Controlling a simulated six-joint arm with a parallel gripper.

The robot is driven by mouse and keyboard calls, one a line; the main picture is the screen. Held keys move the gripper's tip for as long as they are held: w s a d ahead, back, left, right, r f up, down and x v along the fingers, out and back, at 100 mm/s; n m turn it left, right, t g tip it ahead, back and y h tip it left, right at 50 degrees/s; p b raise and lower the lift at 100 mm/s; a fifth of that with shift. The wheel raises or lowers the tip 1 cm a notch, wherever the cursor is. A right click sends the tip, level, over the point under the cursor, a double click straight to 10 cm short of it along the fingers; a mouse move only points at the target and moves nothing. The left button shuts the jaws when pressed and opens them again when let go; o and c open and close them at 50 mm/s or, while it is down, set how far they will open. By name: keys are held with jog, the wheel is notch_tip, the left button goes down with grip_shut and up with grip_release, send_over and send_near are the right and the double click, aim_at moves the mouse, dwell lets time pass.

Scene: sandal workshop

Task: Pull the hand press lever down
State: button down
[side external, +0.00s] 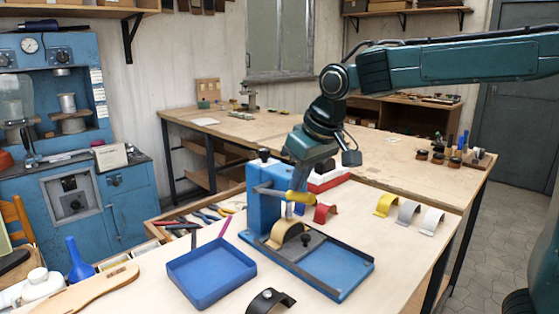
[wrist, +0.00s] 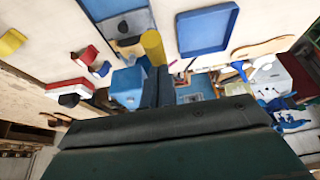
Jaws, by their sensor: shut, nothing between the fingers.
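The hand press is a blue upright block (side external: 264,205) on the bench, with a blue base plate (side external: 345,277) in front. Its lever is a metal bar ending in a yellow grip (side external: 301,198); the lever looks nearly level in the side view. The yellow grip also shows in the wrist view (wrist: 152,46), just beyond my fingertips. My gripper (side external: 293,182) is shut and empty, pointing down at the grip from above. Whether the fingertips touch the grip I cannot tell. A tan curved strap (side external: 290,234) sits under the press.
A blue tray (side external: 211,273) lies left of the press. A red curved strap (side external: 325,214) and a red-and-white box (side external: 328,177) lie behind it. Yellow (side external: 386,204) and white straps stand at the right. A tool box (side external: 195,220) is at the left.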

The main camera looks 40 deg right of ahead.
aim_at(301, 193)
jog(key=shift+f, duration=0.1)
jog(key=shift+s+f, duration=0.2)
jog(key=shift+f, duration=1.3)
jog(key=shift+r, duration=0.1)
jog(key=w+r, duration=0.3)
jog(key=r, duration=0.9)
jog(key=shift+w, duration=0.15)
dwell(0.5)
